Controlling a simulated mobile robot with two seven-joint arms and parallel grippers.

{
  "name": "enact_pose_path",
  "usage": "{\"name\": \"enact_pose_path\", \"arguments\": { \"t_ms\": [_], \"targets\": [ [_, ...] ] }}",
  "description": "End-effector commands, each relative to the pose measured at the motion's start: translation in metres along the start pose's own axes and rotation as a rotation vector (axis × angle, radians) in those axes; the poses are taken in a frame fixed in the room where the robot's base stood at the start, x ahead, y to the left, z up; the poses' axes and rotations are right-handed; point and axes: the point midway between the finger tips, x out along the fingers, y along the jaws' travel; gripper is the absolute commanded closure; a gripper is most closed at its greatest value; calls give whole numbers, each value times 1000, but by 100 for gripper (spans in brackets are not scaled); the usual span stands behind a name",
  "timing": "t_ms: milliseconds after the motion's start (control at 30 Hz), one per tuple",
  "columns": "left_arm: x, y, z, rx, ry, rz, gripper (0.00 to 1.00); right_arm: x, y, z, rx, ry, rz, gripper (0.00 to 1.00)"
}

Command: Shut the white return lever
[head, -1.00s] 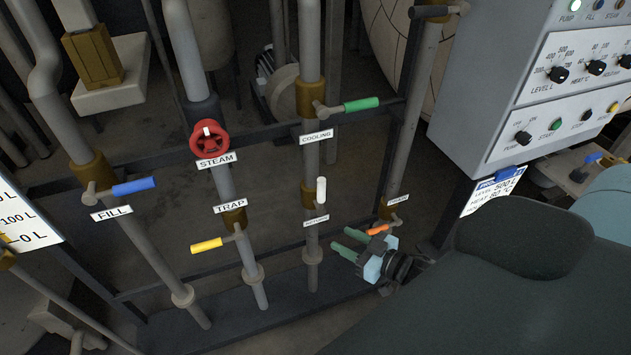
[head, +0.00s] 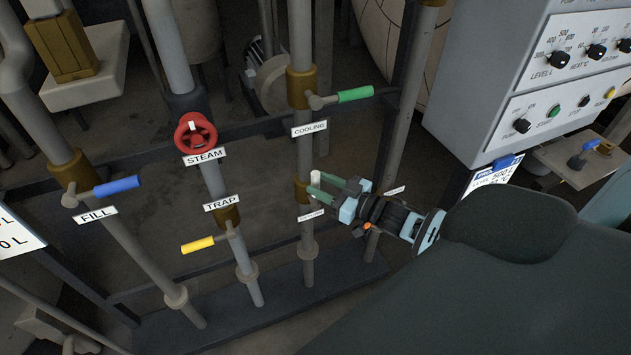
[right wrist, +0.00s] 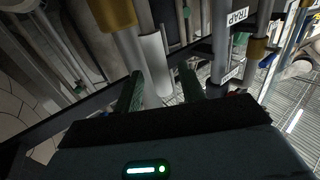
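In the right wrist view the white handle (right wrist: 155,62) shows large between the two green fingers. My right gripper (head: 316,183) reaches in from the right with its fingers apart, one tip on each side of the handle in the picture. It is open; whether either finger touches the handle cannot be told. The right gripper (right wrist: 162,74) also shows in the wrist view. The lever's label (head: 311,216) hangs below it. My left gripper is not in view.
The green cooling lever (head: 355,95) is above, the yellow trap lever (head: 198,245) and red steam wheel (head: 195,133) to the left. An orange lever (head: 368,226) is partly hidden under my right gripper. The control panel (head: 545,85) stands at right.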

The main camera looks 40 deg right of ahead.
Motion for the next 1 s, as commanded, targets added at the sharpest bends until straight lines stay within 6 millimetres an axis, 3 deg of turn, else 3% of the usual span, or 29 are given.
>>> {"name": "enact_pose_path", "arguments": {
  "t_ms": [233, 567, 900, 1000],
  "targets": [
    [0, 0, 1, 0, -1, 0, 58, 21, 0, 0, 0, -1, 1, 60],
    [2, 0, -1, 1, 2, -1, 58, 24, 0, 1, 0, -2, 1, 60],
    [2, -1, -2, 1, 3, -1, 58, 23, 0, 1, 0, -1, 1, 100],
    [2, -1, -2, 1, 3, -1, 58, 23, 0, 1, 0, -1, 1, 100]
  ]
}}
